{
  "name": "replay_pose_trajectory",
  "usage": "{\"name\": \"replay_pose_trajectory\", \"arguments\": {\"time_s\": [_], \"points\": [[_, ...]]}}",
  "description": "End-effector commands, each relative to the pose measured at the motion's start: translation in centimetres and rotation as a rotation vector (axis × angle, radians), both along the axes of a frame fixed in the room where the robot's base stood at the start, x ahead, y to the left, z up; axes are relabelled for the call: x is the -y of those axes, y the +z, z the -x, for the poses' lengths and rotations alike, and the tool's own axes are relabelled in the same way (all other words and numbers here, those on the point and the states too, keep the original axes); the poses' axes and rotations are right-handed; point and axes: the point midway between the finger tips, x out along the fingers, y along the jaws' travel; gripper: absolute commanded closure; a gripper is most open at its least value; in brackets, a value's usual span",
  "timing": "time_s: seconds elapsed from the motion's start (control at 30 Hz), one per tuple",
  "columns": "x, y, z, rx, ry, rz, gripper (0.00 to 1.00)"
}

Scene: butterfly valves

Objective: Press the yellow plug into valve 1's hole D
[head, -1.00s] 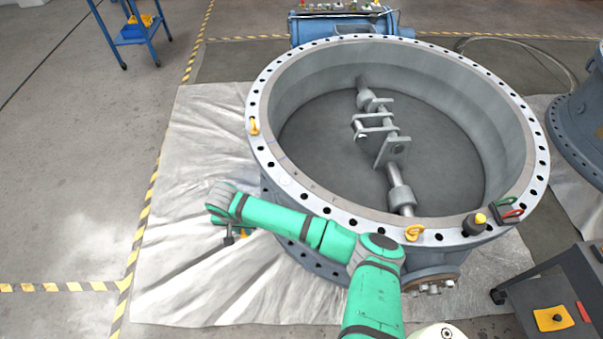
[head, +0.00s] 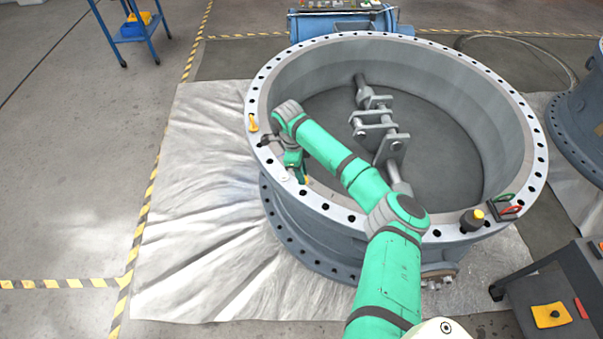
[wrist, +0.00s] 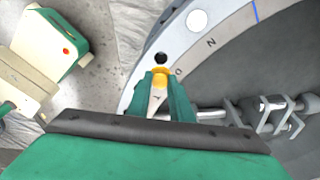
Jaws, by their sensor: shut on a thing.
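Valve 1 is the large grey ring body, and its pale top flange (head: 350,218) has many bolt holes. My gripper (wrist: 160,88) is shut on the yellow plug (wrist: 159,74), whose yellow end shows between the green fingertips in the wrist view. A dark open hole (wrist: 161,58) in the flange lies just beyond the plug, in line with it. A round letter beside it is partly hidden by a finger, and I cannot read it surely. In the head view my gripper (head: 296,166) is at the flange's left front. I cannot tell whether the plug touches the flange.
A white disc (wrist: 196,20) and a letter N (wrist: 211,42) mark the flange further along. A yellow lifting eye (head: 253,123) stands on the left rim. A black knob with a yellow top (head: 473,220) and a red-green item (head: 507,208) sit at the right front.

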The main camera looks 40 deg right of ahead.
Motion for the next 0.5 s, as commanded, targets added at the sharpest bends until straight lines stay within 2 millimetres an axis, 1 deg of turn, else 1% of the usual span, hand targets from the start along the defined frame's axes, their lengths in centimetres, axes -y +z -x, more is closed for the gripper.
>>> {"name": "replay_pose_trajectory", "arguments": {"time_s": [0.5], "points": [[0.0,-4.5,0.1,-0.002,0.002,0.0,1.0]]}}
